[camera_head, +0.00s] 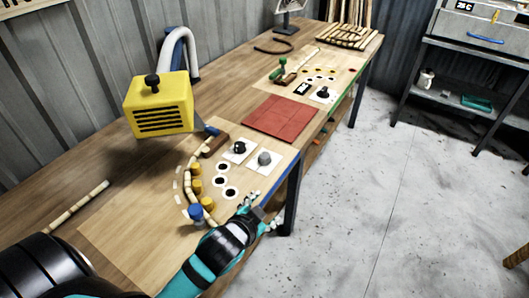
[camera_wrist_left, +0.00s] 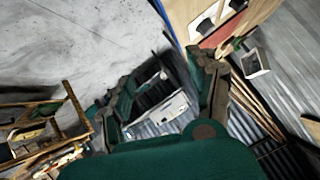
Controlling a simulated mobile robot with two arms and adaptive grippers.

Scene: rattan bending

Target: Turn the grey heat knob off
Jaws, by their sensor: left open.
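The grey heat knob (camera_head: 264,158) sits on a white plate near the front edge of the workbench (camera_head: 110,222). A black knob (camera_head: 239,148) on another white plate is just to its left. My left gripper (camera_head: 260,208) is below the grey knob in the head view, at the bench's front edge, apart from the knob. In the left wrist view its two fingers (camera_wrist_left: 165,90) are spread with nothing between them. White plates with dark knobs (camera_wrist_left: 207,20) show at the top right there; I cannot tell which is the grey one. My right gripper is not in view.
A curved rattan piece (camera_head: 184,180) lies among yellow pegs (camera_head: 194,187) and a blue clamp (camera_head: 195,213), left of the knobs. A yellow heater box (camera_head: 160,104) stands behind. A red mat (camera_head: 281,118) lies farther along. The floor in front is clear.

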